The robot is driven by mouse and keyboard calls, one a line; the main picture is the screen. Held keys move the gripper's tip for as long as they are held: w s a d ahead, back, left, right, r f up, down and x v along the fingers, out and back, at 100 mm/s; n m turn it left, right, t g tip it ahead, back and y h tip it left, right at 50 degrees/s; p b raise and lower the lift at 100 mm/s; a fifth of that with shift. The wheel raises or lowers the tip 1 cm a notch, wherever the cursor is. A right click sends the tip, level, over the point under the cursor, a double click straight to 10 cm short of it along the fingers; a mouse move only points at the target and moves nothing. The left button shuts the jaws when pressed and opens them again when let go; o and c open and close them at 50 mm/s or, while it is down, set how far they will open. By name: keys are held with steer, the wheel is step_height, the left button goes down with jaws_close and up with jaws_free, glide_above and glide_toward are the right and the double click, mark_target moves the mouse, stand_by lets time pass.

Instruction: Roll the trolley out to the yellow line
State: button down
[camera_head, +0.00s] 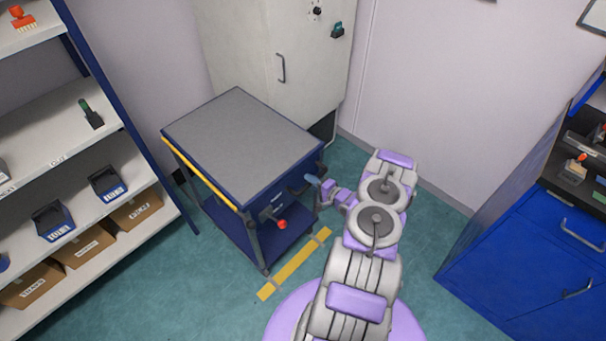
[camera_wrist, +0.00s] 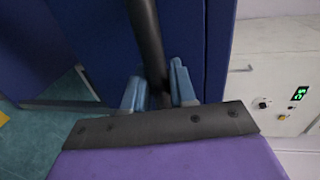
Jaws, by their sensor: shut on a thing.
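The yellow line (camera_head: 294,264) lies on the floor just in front of the trolley's near side, with a small gap visible. My gripper (camera_head: 311,181) is at the trolley's right front corner. In the wrist view my gripper (camera_wrist: 157,86) is shut on a dark bar (camera_wrist: 146,35), the trolley's handle, between its blue fingers.
A shelf rack (camera_head: 75,150) with bins and boxes stands close on the left. The pale cabinet (camera_head: 270,50) is behind the trolley. A blue workbench (camera_head: 530,250) is at the right. Green floor is clear in front of the line at the left.

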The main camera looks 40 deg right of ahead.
steer(key=shift+s+f, duration=0.2)
steer(key=shift+s, duration=1.1)
steer(key=c, duration=1.4)
jaws_free()
steer(key=o, duration=0.3)
steer(key=shift+w+d, duration=0.1)
steer(key=shift+d, duration=0.05)
steer(key=shift+o, duration=0.2)
steer(key=p+v, duration=0.3)
steer(key=v, duration=1.4)
steer(key=shift+d, duration=0.2)
